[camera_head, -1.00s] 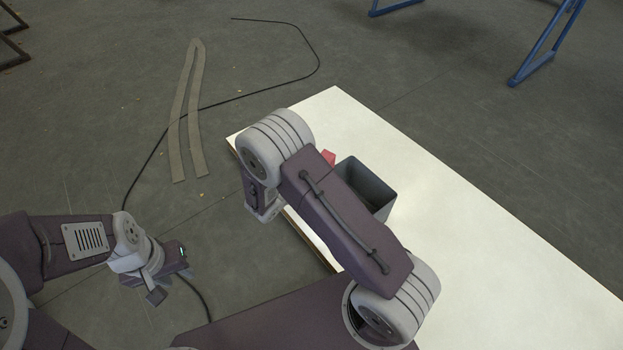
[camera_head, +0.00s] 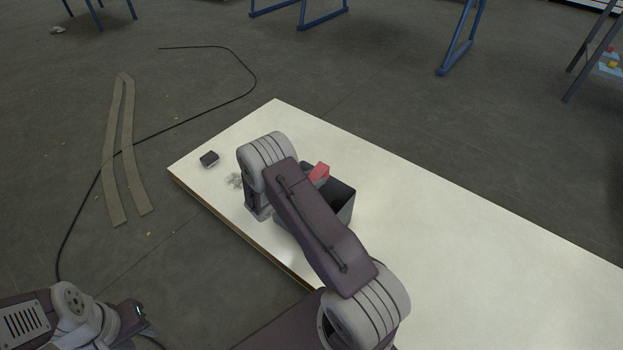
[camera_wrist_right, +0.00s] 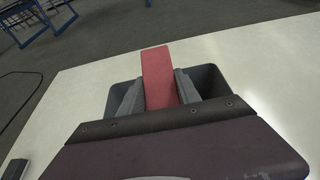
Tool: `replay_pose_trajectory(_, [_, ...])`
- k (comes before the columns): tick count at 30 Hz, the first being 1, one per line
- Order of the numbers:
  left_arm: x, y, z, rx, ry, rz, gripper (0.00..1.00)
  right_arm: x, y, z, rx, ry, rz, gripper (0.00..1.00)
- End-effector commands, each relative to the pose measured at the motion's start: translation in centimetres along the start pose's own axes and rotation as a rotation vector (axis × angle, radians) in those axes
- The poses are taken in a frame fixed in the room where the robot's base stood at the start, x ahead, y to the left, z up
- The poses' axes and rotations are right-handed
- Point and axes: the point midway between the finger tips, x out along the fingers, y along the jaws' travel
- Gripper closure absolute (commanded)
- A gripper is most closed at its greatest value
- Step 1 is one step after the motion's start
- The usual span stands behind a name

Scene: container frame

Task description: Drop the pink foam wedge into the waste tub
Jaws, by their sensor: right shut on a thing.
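The pink foam wedge (camera_head: 319,173) shows just past my right arm in the head view, at the tub's far left rim. In the right wrist view the wedge (camera_wrist_right: 159,80) is between the fingers of my right gripper (camera_wrist_right: 160,92), which is shut on it. The waste tub (camera_head: 342,200) is a dark grey open box on the white table, partly hidden by my right arm. In the right wrist view the tub (camera_wrist_right: 208,82) lies behind and below the wedge. My left gripper (camera_head: 140,325) is at the lower left, away from the table; its fingers are not clear.
The white table (camera_head: 450,240) has wide free room to the right. A black cable (camera_head: 215,112) and a tan strip (camera_head: 118,150) lie on the floor.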

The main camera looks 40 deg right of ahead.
Motion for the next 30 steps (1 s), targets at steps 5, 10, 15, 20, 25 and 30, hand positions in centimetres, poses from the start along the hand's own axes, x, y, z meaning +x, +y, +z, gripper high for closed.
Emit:
replay_pose_trajectory(5, [3.2,-0.1,0.3,0.0,0.0,0.0,0.64,1.3,0.0,-3.2,-0.001,0.0,0.0,0.99])
replay_pose_trajectory(10, [4.4,-0.1,0.5,0.0,0.0,0.0,0.64,1.8,0.0,-4.4,0.0,0.0,0.0,0.99])
replay_pose_trajectory(15, [4.2,-0.1,0.4,0.0,0.0,0.0,0.64,1.7,0.0,-4.2,0.0,0.0,0.001,0.99])
replay_pose_trajectory(20, [4.1,-0.1,0.4,0.0,0.0,0.0,0.64,1.7,0.0,-4.2,0.0,0.0,0.001,0.35])
replay_pose_trajectory(25, [4.1,-0.1,0.4,0.0,0.0,0.0,0.64,1.7,0.0,-4.2,0.0,0.0,0.001,0.35])
replay_pose_trajectory(30, [3.7,-0.1,0.4,0.0,0.0,0.0,0.64,1.3,0.1,-4.0,-0.001,0.0,0.002,0.35])
